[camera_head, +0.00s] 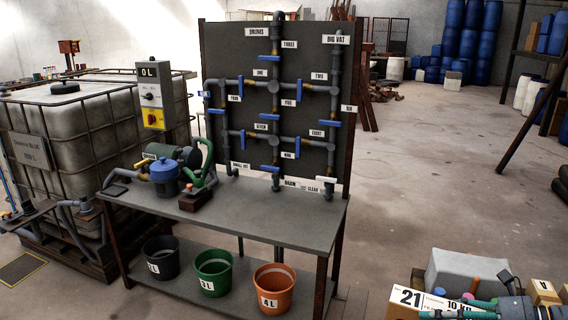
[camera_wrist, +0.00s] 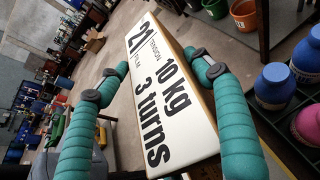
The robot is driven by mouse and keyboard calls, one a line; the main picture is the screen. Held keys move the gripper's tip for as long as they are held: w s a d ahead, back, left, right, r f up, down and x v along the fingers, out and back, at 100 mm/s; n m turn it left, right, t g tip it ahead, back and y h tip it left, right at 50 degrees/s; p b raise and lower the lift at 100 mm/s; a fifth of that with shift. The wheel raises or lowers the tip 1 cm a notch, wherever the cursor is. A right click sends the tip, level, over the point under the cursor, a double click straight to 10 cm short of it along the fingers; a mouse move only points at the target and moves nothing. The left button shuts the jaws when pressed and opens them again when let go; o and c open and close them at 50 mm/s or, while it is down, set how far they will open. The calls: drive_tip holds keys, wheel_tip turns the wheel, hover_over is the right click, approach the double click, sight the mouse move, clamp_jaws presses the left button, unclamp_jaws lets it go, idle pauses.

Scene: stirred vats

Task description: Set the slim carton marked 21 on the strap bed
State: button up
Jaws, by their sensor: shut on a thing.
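The slim carton marked 21 (camera_head: 410,297) is at the bottom right of the head view, partly cut off by the frame edge. Its white face fills the middle of the wrist view (camera_wrist: 172,98), reading 21, tension, 10 kg and 3 turns, with brown sides. My gripper (camera_head: 446,308) is shut on the carton. In the wrist view my green ribbed fingers lie along its two long sides (camera_wrist: 150,62). I cannot make out the strap bed for certain in either view.
A grey box (camera_head: 465,270) and a small carton marked A (camera_head: 543,290) are close behind my gripper. A bench (camera_head: 250,217) with a pipe board (camera_head: 255,115) stands left, buckets on its lower shelf. Blue and magenta containers (camera_wrist: 275,86) are right of the fingers. Open floor lies beyond.

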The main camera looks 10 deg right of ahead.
sight(425, 297)
drive_tip(key=shift+m+t+h, duration=0.3)
drive_tip(key=shift+m+t, duration=0.1)
drive_tip(key=shift+t, duration=0.1)
drive_tip(key=w, duration=0.1)
drive_tip(key=w+r, duration=0.1)
drive_tip(key=w, duration=0.3)
drive_tip(key=shift+w+a+r+p, duration=0.1)
drive_tip(key=shift+w+r+p, duration=0.15)
drive_tip(key=shift+r+p, duration=0.1)
drive_tip(key=w+a+r+m+t+h+p, duration=0.1)
drive_tip(key=w+a+r+m+h+p, duration=0.1)
drive_tip(key=w+a, duration=0.5)
drive_tip(key=w+a+r+m+t+h+p, duration=0.1)
drive_tip(key=w+a+r+m+t+h, duration=0.15)
drive_tip(key=w+a, duration=0.45)
drive_tip(key=w+a+m+p, duration=0.1)
drive_tip(key=w+a, duration=0.2)
drive_tip(key=s+a+m+t+h+p, duration=0.1)
drive_tip(key=s+a+m+h+p, duration=0.2)
drive_tip(key=s, duration=0.8)
drive_tip(key=shift+s+a+m+h, duration=0.25)
drive_tip(key=shift+a+m+h, duration=0.4)
drive_tip(key=shift+a+h, duration=0.75)
